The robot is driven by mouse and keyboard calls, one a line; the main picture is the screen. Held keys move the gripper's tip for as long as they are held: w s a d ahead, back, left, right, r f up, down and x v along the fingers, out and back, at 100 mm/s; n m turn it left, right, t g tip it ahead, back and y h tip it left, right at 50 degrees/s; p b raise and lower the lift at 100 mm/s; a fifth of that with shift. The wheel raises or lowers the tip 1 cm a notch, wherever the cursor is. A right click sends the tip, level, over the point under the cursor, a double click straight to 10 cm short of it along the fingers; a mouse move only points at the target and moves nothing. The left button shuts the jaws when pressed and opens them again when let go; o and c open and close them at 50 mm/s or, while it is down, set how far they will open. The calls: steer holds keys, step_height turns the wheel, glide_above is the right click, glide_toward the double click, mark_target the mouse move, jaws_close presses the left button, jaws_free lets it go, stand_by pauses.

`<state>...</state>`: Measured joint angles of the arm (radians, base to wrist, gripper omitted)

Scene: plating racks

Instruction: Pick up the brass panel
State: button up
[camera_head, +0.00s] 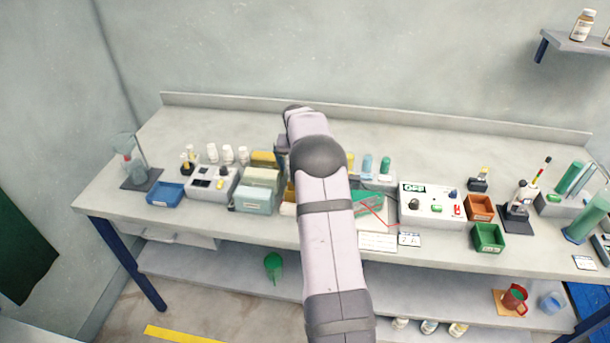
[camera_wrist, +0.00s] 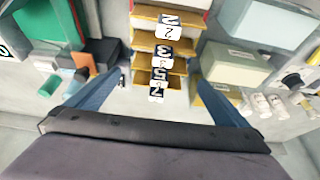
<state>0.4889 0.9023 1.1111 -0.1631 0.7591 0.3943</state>
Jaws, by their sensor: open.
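Ochre, brass-coloured slabs stand in a row, each by a white numbered tag, in the wrist view; one is the far slab (camera_wrist: 148,14). I cannot tell which piece is the brass panel. My gripper (camera_wrist: 155,72) is open, its two blue fingers spread on either side of the near end of this row, with nothing held between them. Another ochre piece (camera_wrist: 216,98) shows beside the right finger. In the head view my arm covers the gripper and most of the row; a yellow block (camera_head: 263,158) shows just left of the arm.
Left of my arm in the head view are pale teal boxes (camera_head: 254,200), a blue tray (camera_head: 165,194) and white bottles. To the right are a control box (camera_head: 430,203), an orange bin (camera_head: 479,207) and a green bin (camera_head: 488,238). The bench's left front is clear.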

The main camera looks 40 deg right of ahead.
steer(key=shift+p+x, duration=0.65)
steer(key=shift+x, duration=0.95)
steer(key=c, duration=1.2)
steer(key=shift+r, duration=0.1)
steer(key=shift+d+r, duration=0.1)
step_height(320, 180, up, 8)
steer(key=b, duration=0.3)
steer(key=shift+r, duration=0.9)
